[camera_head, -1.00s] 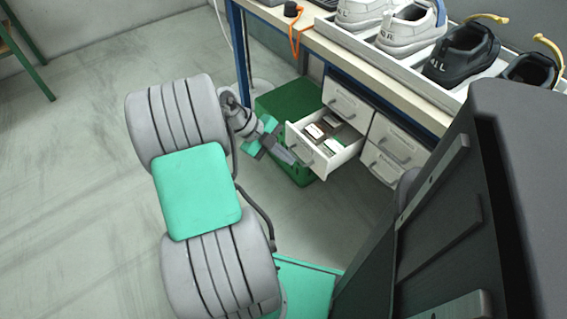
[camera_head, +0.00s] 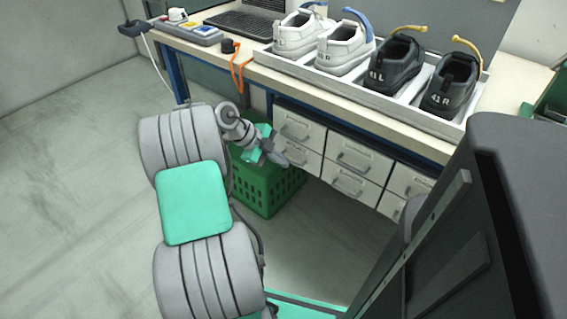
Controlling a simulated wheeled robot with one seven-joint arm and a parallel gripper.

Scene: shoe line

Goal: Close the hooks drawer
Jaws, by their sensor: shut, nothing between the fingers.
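The drawer unit hangs under the workbench, with white fronts and grey handles. The lower left drawer (camera_head: 300,157), which stood open earlier, now looks flush with its neighbours. Its label is too small to read, so I cannot confirm from it that this is the hooks drawer. My gripper (camera_head: 280,160) is shut and empty, right at the left part of that drawer's front. I cannot tell whether it touches the front. My gripper and wrist hide part of the drawer's left edge.
A green crate (camera_head: 268,192) stands on the floor below my gripper. The upper left drawer (camera_head: 301,128) and the other visible drawers look shut. A tray (camera_head: 412,107) with white and black shoes sits on the bench (camera_head: 225,66). Floor at the left is clear.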

